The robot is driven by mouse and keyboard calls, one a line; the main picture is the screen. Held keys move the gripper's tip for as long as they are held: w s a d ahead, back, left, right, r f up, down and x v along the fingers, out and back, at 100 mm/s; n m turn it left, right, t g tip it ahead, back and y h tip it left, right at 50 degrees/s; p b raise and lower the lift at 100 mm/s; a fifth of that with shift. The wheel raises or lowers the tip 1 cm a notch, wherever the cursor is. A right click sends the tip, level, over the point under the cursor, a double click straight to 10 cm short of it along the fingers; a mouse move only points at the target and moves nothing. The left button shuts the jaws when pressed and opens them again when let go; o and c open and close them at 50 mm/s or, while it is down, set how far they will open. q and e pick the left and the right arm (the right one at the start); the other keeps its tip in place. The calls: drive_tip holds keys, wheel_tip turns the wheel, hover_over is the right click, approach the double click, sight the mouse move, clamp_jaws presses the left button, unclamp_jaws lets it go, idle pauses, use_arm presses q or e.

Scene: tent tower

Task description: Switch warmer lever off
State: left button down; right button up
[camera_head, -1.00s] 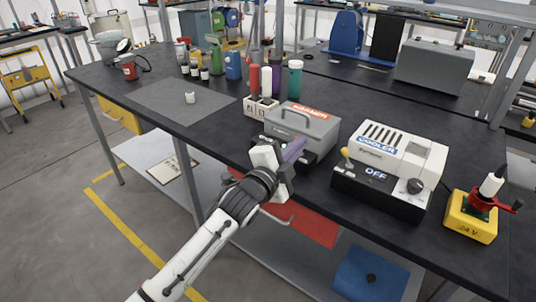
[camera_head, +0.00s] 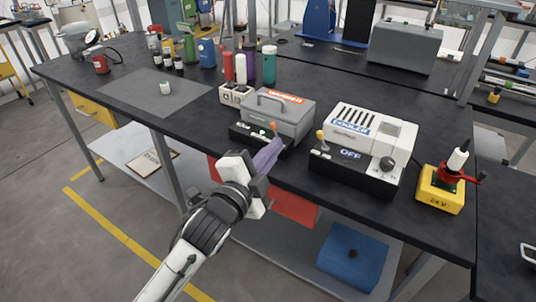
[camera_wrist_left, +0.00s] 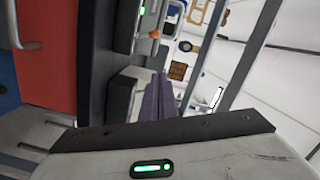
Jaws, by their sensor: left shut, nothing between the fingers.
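The warmer (camera_head: 290,118) is a grey box with a handle and an orange label, on a black base at the table's front edge. Its lever has an orange knob (camera_head: 274,126) at the base front, with a green light lit beside it. The knob (camera_wrist_left: 155,34) also shows at the top of the left wrist view. My left gripper (camera_head: 268,153) is shut and empty, its purple-grey fingers pointing at the warmer's front, just below the knob. The fingers (camera_wrist_left: 160,100) look apart from the knob in the wrist view; contact is unclear in the head view. My right gripper is out of view.
A white cooler (camera_head: 364,135) reading OFF, with a yellow-knobbed lever, stands right of the warmer. A yellow 24 V box (camera_head: 441,190) with a red part is further right. Several bottles stand behind the warmer. A grey mat (camera_head: 150,92) lies left.

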use_arm(q)
drive_tip(key=shift+v, duration=1.1)
drive_tip(key=shift+w, duration=0.1)
